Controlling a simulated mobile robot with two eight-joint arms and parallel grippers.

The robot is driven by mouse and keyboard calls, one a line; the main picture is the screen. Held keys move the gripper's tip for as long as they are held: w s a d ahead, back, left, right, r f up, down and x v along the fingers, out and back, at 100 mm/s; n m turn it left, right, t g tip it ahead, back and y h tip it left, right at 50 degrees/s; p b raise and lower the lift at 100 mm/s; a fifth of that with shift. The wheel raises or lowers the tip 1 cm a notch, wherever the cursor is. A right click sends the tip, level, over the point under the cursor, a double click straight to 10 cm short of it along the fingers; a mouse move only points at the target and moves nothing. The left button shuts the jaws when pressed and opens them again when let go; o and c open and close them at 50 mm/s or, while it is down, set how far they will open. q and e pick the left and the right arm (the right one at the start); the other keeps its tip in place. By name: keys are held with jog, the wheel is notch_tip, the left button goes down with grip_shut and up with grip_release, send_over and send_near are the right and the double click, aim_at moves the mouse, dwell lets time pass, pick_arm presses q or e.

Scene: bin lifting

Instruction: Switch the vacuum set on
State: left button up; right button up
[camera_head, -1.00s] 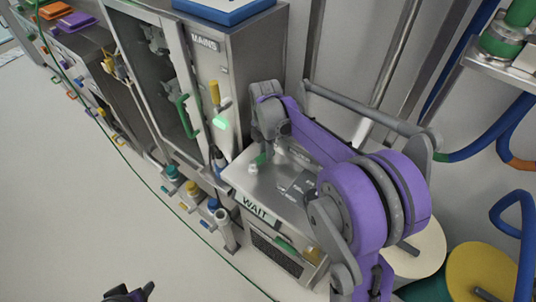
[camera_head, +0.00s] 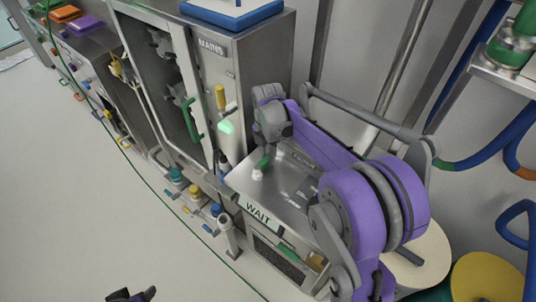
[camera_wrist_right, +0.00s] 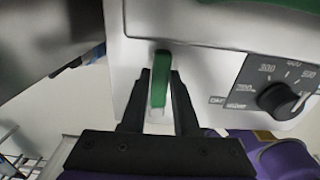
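The low metal unit (camera_head: 240,182) with a WAIT sign (camera_head: 262,214) stands below my right arm; I take it for the vacuum set. A green lever with a white tip (camera_head: 257,174) is on its top. My right gripper (camera_head: 266,150) is over this lever. A dial (camera_wrist_right: 279,100) shows on the panel to the right. A dark tip at the bottom edge seems to be my left gripper (camera_head: 131,295); its fingers are unclear.
The MAINS cabinet (camera_head: 211,48) stands behind and left, with a lit green lamp (camera_head: 226,127) and a yellow handle (camera_head: 220,97). Colored valves and a green hose lie left. Blue pipes (camera_head: 480,160) and round drums (camera_head: 485,275) are at right. The floor at left is clear.

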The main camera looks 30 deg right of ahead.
aim_at(267, 158)
jog(key=o, duration=0.4)
notch_tip(267, 158, up, 11)
jog(key=shift+p, duration=0.3)
jog(key=shift+f, duration=0.1)
dwell(0.5)
jog(key=s+a+f+m+t, duration=0.1)
jog(key=s+a+f+m, duration=0.2)
jog(key=s+m, duration=0.4)
jog(key=s+a+f+m+t, duration=0.2)
jog(key=s+a+f+m, duration=0.1)
jog(key=s+m, duration=0.4)
jog(key=s+a+f+m+t, duration=0.2)
jog(key=s+a+f+m, duration=0.1)
jog(key=s+m, duration=0.5)
jog(key=shift+a+f+m, duration=0.3)
jog(key=shift+a+f, duration=0.05)
jog(key=shift+a, duration=0.05)
